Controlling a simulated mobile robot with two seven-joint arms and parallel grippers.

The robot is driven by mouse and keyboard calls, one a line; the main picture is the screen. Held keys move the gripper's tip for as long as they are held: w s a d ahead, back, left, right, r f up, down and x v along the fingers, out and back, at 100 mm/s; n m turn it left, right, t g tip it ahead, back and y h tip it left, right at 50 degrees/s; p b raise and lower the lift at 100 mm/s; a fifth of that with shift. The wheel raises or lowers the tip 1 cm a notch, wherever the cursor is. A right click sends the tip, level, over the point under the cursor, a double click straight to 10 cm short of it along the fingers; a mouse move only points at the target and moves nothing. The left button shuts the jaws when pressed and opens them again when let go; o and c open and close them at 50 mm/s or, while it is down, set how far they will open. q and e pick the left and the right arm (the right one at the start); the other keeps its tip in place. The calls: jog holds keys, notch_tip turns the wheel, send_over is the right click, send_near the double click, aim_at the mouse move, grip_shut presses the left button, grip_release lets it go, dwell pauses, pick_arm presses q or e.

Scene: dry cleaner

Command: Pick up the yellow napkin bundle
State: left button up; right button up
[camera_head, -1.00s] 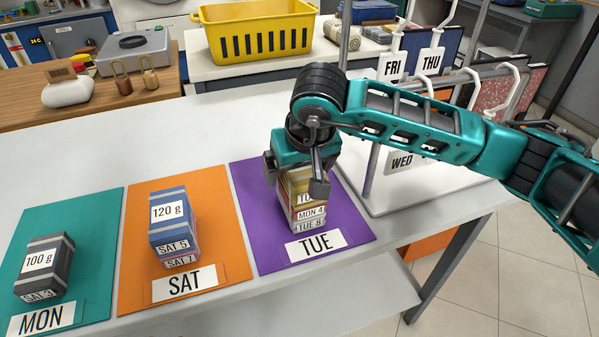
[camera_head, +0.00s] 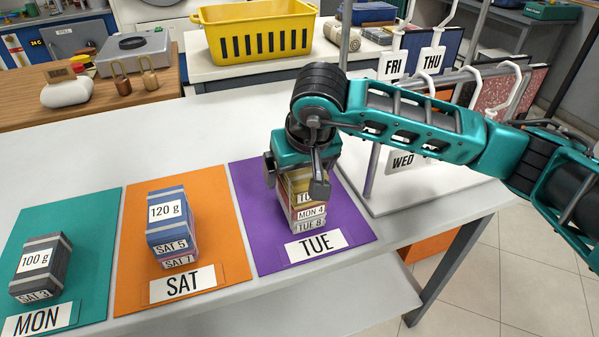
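The yellow napkin bundle (camera_head: 301,183) is the top of a stack on the purple TUE mat (camera_head: 347,224). Lighter bundles marked MON 4 and TUE 8 (camera_head: 309,226) lie under it. My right gripper (camera_head: 295,180) points down over the stack, with one finger at the left of the yellow bundle and the other in front of its right part. The fingers hide much of the yellow bundle and its label. I cannot tell whether they press on it. The bundle still rests on the stack. My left gripper is not in view.
A blue-and-pink stack (camera_head: 172,235) stands on the orange SAT mat (camera_head: 133,262), and a dark grey bundle (camera_head: 42,268) on the teal MON mat (camera_head: 92,235). A white rack (camera_head: 420,195) with FRI, THU and WED tags stands right of the purple mat. A yellow crate (camera_head: 258,38) is behind.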

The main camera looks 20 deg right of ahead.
jog(key=c, duration=1.1)
jog(key=shift+r, duration=0.1)
